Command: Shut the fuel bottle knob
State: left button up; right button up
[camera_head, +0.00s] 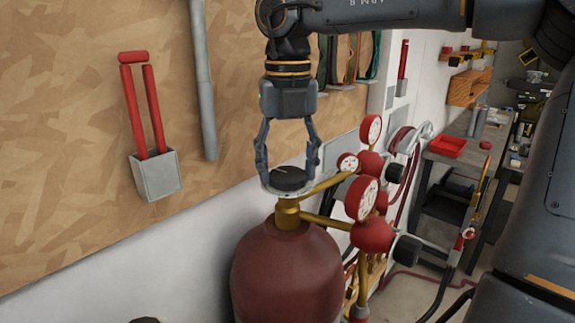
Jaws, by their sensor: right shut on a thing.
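The fuel bottle (287,272) is a dark red cylinder standing upright at the bottom middle of the head view. Its dark round knob (289,178) sits on top of a brass valve (287,214). My right gripper (288,181) points straight down from above, with its two fingers on either side of the knob. It is shut on the knob, and the fingertips reach the rim. My left gripper is not in view.
Brass pipes with red regulators (372,233) and white gauges (362,198) stand close to the right of the knob. A wooden board (75,75) with hanging tools is behind. A workbench (455,160) with a red tray (447,146) is at the right.

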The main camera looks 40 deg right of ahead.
aim_at(287, 173)
jog(key=shift+m, duration=0.6)
jog(key=o, duration=1.1)
jog(key=shift+o, duration=0.2)
jog(key=shift+r, duration=0.1)
notch_tip(287, 173, up, 12)
dwell(0.3)
